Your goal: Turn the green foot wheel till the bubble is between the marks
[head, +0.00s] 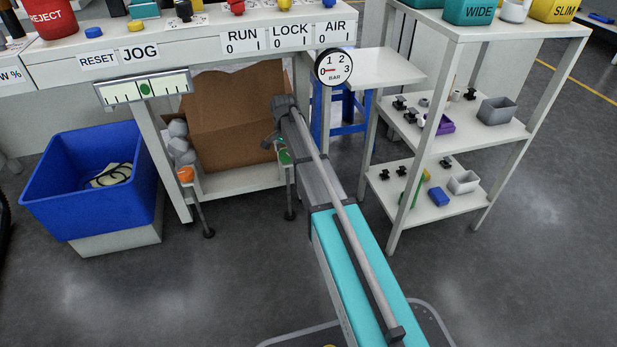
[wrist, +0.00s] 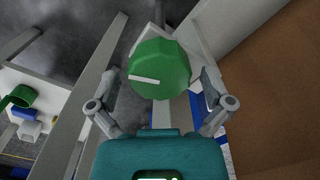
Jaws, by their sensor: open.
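The green foot wheel (wrist: 160,70) has a white stripe on its face, pointing left and slightly up in the wrist view. In the head view a small part of the wheel (head: 285,157) shows below my gripper (head: 280,136), which hides the rest. My gripper (wrist: 161,88) is open, with one finger to each side of the wheel and gaps showing at both sides. The level (head: 120,92) on the bench front is tilted, its right end higher. Its green bubble (head: 146,88) is near the middle; its exact place against the black marks is too small to tell.
An orange foot wheel (head: 185,174) sits on the left leg. A cardboard box (head: 235,115) stands under the bench beside my gripper. A blue bin (head: 95,190) is at left, a shelf rack (head: 450,130) at right. A gauge (head: 333,67) hangs above my arm.

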